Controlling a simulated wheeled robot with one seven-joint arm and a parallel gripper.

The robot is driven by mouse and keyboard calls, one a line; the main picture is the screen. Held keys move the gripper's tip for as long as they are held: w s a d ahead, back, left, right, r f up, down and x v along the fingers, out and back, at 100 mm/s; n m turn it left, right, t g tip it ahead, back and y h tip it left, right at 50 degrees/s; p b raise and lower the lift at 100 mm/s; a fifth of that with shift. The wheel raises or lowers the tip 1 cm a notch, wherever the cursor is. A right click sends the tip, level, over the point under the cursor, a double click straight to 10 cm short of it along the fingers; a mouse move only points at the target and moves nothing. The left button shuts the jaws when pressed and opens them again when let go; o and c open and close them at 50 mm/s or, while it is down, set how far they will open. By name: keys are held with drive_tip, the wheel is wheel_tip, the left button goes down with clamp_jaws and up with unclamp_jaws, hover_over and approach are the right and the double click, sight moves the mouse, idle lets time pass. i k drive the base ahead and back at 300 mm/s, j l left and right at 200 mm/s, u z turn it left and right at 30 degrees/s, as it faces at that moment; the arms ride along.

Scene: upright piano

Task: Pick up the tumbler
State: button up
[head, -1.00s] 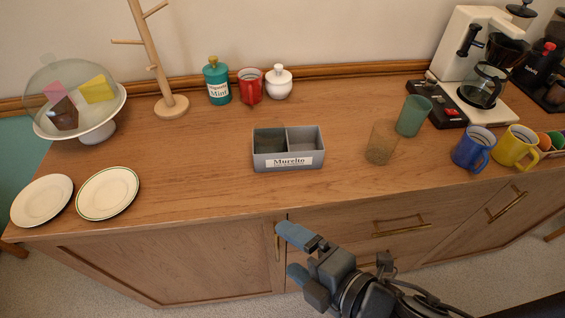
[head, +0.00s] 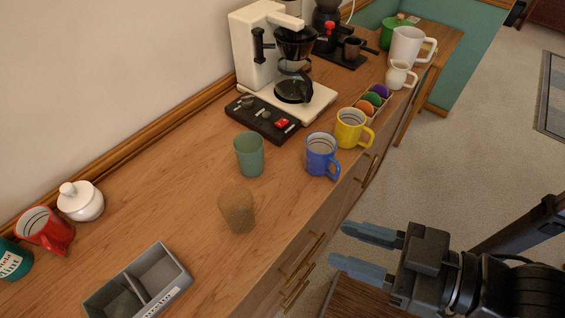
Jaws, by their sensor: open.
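Two tumblers stand upright on the wooden sideboard (head: 185,210). One is a green tumbler (head: 249,156), and the other is a see-through brownish tumbler (head: 237,210) nearer the front edge. I cannot tell which of them the task means. My gripper (head: 348,250) is open and empty, with blue fingers pointing left. It is off the front of the sideboard, to the right of both tumblers and apart from them.
A blue mug (head: 320,157) and a yellow mug (head: 351,130) stand right of the green tumbler. A coffee maker (head: 262,55) and a black tray (head: 262,118) are behind. A grey divided box (head: 177,271) is at lower left. Bare wood lies left of the tumblers.

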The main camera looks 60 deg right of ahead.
sight(235, 202)
drive_tip(key=j+z, duration=0.2)
drive_tip(key=z, duration=0.3)
drive_tip(key=j+z, duration=0.2)
drive_tip(key=z, duration=0.25)
drive_tip(key=j+z, duration=0.15)
drive_tip(key=z, duration=0.35)
drive_tip(key=k+j+z, duration=0.1)
drive_tip(key=z, duration=0.4)
drive_tip(key=k+j+z, duration=0.7)
drive_tip(key=k+j, duration=0.4)
drive_tip(key=k, duration=0.1)
